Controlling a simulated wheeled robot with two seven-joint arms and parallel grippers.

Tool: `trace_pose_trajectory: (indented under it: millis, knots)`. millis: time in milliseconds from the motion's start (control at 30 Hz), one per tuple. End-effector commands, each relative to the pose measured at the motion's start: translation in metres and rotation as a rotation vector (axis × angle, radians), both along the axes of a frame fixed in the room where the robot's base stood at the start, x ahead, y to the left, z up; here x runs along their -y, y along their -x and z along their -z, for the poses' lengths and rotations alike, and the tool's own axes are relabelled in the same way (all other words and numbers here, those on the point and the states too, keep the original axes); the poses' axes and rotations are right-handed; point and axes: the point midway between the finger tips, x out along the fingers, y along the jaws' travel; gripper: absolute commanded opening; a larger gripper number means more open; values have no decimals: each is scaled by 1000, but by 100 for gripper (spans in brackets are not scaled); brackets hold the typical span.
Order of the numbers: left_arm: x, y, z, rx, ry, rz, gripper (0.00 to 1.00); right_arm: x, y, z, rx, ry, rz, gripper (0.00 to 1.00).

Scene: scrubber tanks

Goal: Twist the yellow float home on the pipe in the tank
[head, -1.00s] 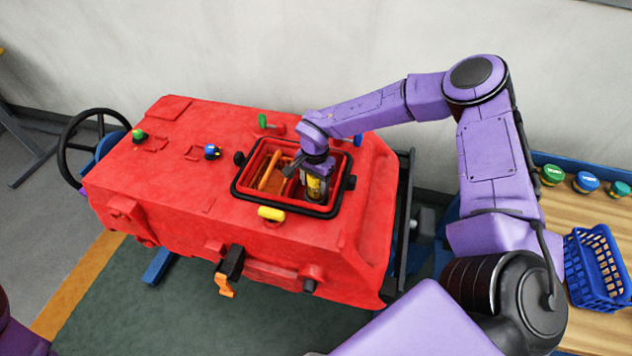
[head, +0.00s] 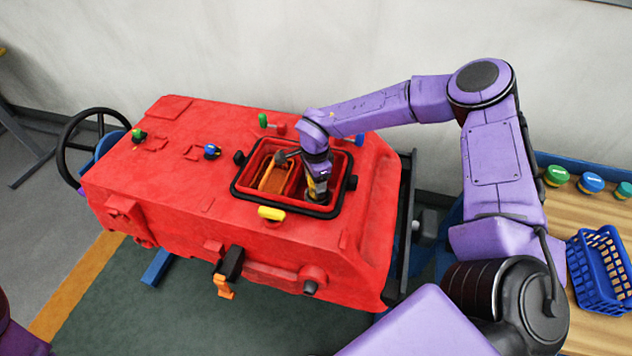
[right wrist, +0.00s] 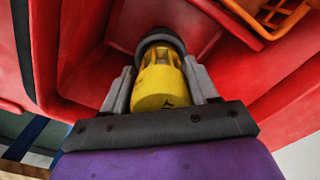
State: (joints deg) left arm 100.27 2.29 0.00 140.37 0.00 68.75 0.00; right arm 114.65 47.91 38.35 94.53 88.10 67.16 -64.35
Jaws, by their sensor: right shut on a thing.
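The red tank (head: 345,234) has an open top with a black rim (head: 236,187). My right gripper (head: 318,186) reaches down into the right part of the opening. In the right wrist view my right gripper (right wrist: 162,95) is shut on the yellow float (right wrist: 160,80), one grey finger on each side. The float has slots near its far end and a dark round piece (right wrist: 160,42) beyond it. The pipe itself is hidden behind the float, so I cannot tell how far on it sits. My left gripper is not in view.
An orange basket (head: 275,178) sits in the left part of the opening. A yellow handle (head: 271,213) lies at the front rim. A blue basket (head: 600,270) and several round caps stand on the wooden table at the right.

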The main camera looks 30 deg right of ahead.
Motion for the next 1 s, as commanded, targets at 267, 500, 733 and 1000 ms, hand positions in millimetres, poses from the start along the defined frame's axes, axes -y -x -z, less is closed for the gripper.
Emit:
trace_pose_trajectory:
  millis: [267,500,733,1000]
  knots:
    - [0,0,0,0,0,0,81,0,0,0,1,-1,-4,28]
    - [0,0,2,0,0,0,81,0,0,4,1,-1,-5,28]
    - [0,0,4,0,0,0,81,0,0,7,1,-1,-6,28]
    - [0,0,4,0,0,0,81,0,-1,7,2,-1,-6,23]
